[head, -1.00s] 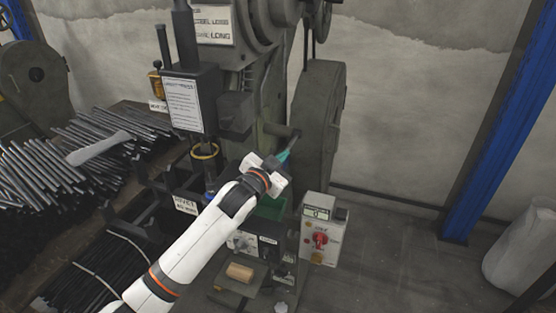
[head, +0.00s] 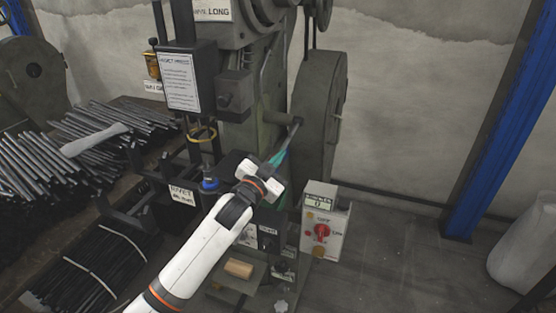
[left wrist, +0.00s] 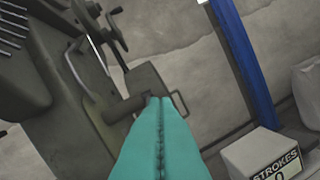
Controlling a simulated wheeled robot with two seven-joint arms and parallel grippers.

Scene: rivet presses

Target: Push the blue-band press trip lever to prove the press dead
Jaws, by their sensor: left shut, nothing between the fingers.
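The rivet press (head: 240,130) stands in the middle of the head view, with a blue collar (head: 209,184) low at its front. A short grey lever (head: 283,119) sticks out of its right side; I take it for the trip lever. In the left wrist view, a grey bar (left wrist: 126,107) ends close to my fingertips; contact cannot be told. My left gripper (head: 281,157) has teal fingers, pressed together and empty, below the lever's end in the head view. They also fill the lower middle of the left wrist view (left wrist: 160,105). My right gripper is out of view.
A control box (head: 322,228) with a red knob and a strokes counter reading 0 stands right of my left gripper. Bundles of dark rods (head: 45,150) lie at the left. A blue post (head: 495,130) stands at the right. The floor between is clear.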

